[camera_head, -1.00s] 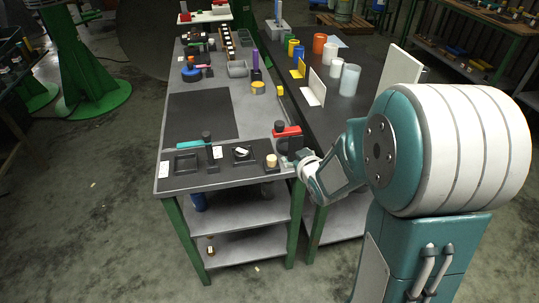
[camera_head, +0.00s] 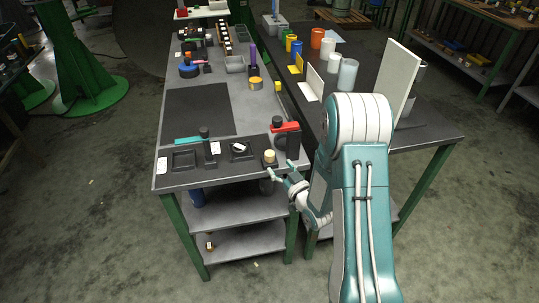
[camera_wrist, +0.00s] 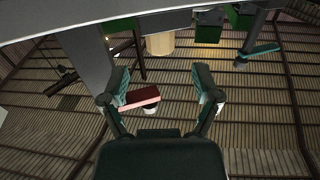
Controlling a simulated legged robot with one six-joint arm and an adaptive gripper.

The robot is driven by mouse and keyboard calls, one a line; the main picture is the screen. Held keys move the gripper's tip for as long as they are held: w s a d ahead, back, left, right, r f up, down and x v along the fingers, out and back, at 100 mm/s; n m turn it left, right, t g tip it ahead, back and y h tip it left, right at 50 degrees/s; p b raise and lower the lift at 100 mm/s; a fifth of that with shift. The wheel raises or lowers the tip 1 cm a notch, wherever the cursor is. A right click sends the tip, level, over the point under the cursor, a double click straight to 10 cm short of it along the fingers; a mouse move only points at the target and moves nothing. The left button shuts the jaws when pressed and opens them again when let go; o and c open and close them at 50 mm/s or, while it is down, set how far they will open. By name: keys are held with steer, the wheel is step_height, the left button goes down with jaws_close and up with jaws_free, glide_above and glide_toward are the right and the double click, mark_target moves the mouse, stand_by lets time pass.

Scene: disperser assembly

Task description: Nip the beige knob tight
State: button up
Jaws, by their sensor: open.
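The beige knob (camera_head: 269,156) stands upright on a small dark base at the front right corner of the grey bench. In the wrist view a pale beige cylinder (camera_wrist: 160,43), seemingly this knob, shows beyond my fingertips, near the middle top. My gripper (camera_head: 281,170) is at the bench's front right corner, close to the knob on its near right side. In the wrist view my gripper (camera_wrist: 161,76) is open, its two fingers apart, with the beige cylinder outside them. The knob's base is not clear in the wrist view.
A red and black device (camera_head: 286,138) stands just behind and right of the knob. A dark bench (camera_head: 345,118) stands behind my arm.

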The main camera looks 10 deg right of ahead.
mark_target(272, 158)
steer(key=x, duration=0.6)
steer(key=shift+w+a, duration=0.15)
steer(key=shift+w, duration=0.2)
jaws_close()
